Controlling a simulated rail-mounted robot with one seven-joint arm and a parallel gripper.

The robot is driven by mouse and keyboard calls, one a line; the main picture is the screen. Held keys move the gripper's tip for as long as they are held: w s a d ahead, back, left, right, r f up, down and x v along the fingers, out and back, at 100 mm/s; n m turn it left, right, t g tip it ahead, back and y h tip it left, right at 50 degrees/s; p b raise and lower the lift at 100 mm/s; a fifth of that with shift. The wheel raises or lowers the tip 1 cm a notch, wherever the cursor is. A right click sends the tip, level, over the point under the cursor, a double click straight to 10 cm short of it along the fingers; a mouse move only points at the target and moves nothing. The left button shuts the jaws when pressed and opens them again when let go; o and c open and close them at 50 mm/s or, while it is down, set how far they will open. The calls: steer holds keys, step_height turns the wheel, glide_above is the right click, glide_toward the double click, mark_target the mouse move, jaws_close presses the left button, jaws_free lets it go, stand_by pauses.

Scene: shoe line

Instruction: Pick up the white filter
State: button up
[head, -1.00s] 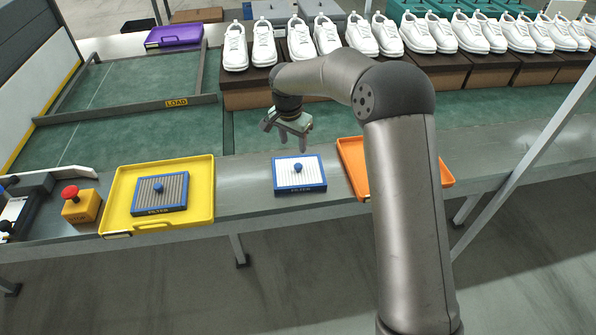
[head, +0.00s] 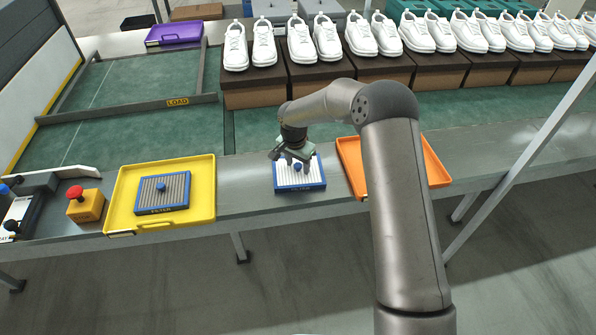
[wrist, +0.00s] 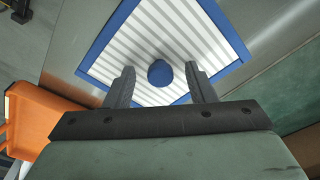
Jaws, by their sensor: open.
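The white filter (head: 287,180) is a white pleated panel in a blue frame with a round blue knob. It lies flat on the grey metal ledge, between the yellow tray and the orange tray. My gripper (head: 291,161) is over it in the head view, pointing down. In the wrist view the filter (wrist: 135,50) fills the upper middle, and its blue knob (wrist: 160,73) shows between the two fingertips. My gripper (wrist: 160,78) is open and empty, with a finger on each side of the knob. I cannot tell how far above the knob the fingertips are.
A yellow tray (head: 206,186) at left holds a grey filter (head: 163,192) with a blue knob. A red stop button (head: 75,192) stands left of it. An orange tray (head: 432,165) is at right. White shoes on brown boxes (head: 252,92) line the back.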

jaws_close()
steer(key=shift+r, duration=0.1)
